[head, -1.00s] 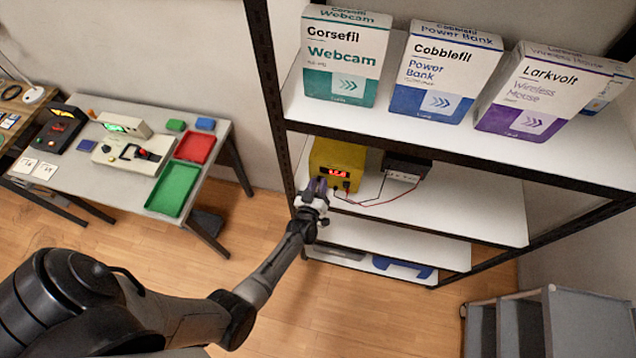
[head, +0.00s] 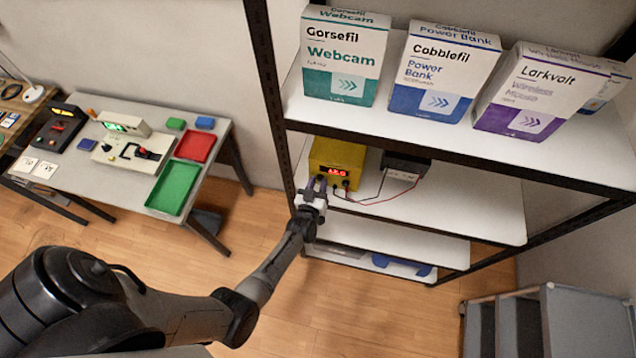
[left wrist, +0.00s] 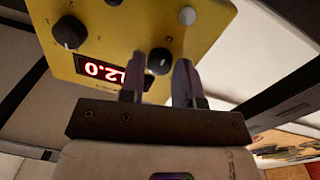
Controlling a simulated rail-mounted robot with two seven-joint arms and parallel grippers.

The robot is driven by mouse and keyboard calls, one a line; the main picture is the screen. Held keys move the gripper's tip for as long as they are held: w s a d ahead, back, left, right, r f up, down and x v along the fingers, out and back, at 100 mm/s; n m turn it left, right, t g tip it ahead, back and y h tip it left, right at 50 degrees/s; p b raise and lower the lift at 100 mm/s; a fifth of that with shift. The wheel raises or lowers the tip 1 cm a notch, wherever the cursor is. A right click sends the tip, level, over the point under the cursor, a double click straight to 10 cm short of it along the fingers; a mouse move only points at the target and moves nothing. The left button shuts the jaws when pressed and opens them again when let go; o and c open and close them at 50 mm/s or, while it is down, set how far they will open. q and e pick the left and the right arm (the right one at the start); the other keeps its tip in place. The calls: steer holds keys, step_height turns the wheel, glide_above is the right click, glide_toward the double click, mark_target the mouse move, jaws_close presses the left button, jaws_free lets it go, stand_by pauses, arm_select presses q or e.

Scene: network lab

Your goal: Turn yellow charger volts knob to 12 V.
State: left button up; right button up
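The yellow charger (head: 338,157) stands on the middle shelf, its red display lit. My left gripper (head: 317,180) is at the charger's front. In the left wrist view its fingers (left wrist: 160,70) stand on either side of a dark knob (left wrist: 160,60), with a narrow gap showing; the gripper looks open around it. A second dark knob (left wrist: 68,32) is clear of the fingers. The labels are too small to read. My right gripper is not in view.
Thin red and black leads run from the charger to a dark box (head: 405,165) beside it. The black shelf post (head: 268,75) is close left of my gripper. Boxes stand on the upper shelf (head: 450,150). A worktable with trays (head: 173,188) is at left.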

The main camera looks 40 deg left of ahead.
arm_select(q)
steer(key=o, duration=0.4)
steer(key=shift+c, duration=0.2)
steer(key=shift+r, duration=0.1)
steer(key=shift+s+d+p, duration=0.2)
steer(key=shift+s+p, duration=0.15)
steer(key=shift+s, duration=0.05)
steer(key=p+v, duration=0.4)
steer(key=v, duration=0.8)
steer(key=shift+s+d, duration=0.2)
steer(key=shift+s, duration=0.2)
